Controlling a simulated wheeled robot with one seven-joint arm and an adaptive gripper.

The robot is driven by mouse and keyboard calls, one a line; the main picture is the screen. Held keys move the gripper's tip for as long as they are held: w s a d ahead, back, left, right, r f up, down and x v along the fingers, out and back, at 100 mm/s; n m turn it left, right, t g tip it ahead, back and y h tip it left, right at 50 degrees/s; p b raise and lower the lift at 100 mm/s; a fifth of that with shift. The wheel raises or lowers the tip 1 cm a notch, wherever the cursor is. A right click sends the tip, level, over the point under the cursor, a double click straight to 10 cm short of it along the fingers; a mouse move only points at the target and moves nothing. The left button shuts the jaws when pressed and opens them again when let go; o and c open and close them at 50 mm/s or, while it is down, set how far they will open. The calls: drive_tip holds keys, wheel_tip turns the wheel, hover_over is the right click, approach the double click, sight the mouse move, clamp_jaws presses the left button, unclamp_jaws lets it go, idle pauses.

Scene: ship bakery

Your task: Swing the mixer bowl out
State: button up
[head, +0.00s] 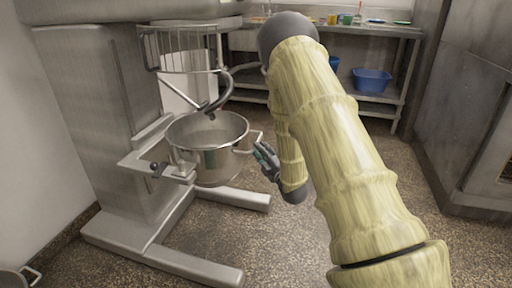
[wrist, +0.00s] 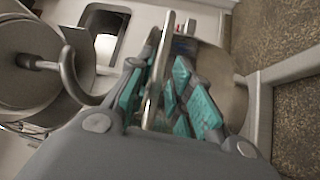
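The steel mixer bowl (head: 207,150) hangs in its bracket (head: 165,172) under the mixer's curved hook (head: 222,95), in front of the column. A loop handle (head: 255,137) stands out from the bowl's right side. My gripper (head: 264,155) is at this handle, on the bowl's right. In the wrist view, a bright metal bar (wrist: 155,80), seemingly the handle, runs between the teal-padded fingers of my gripper (wrist: 160,85). The pads are close on both sides and look shut on it. The hook (wrist: 72,75) also shows in the wrist view; the contact surfaces are partly hidden.
The mixer's base legs (head: 190,262) spread over the floor below the bowl. A wire guard (head: 180,48) is above it. A steel shelf table (head: 350,97) with a blue tub (head: 371,80) stands behind, and a steel unit (head: 468,110) at right. Floor between is clear.

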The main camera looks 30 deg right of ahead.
drive_tip(key=shift+w+d+r+b, duration=0.15)
drive_tip(key=shift+w+b, duration=0.1)
drive_tip(key=shift+w, duration=0.9)
drive_tip(key=shift+w+d+r+b, duration=0.1)
drive_tip(key=shift+w+r+b, duration=0.1)
drive_tip(key=shift+w, duration=0.9)
drive_tip(key=shift+c, duration=0.4)
clamp_jaws()
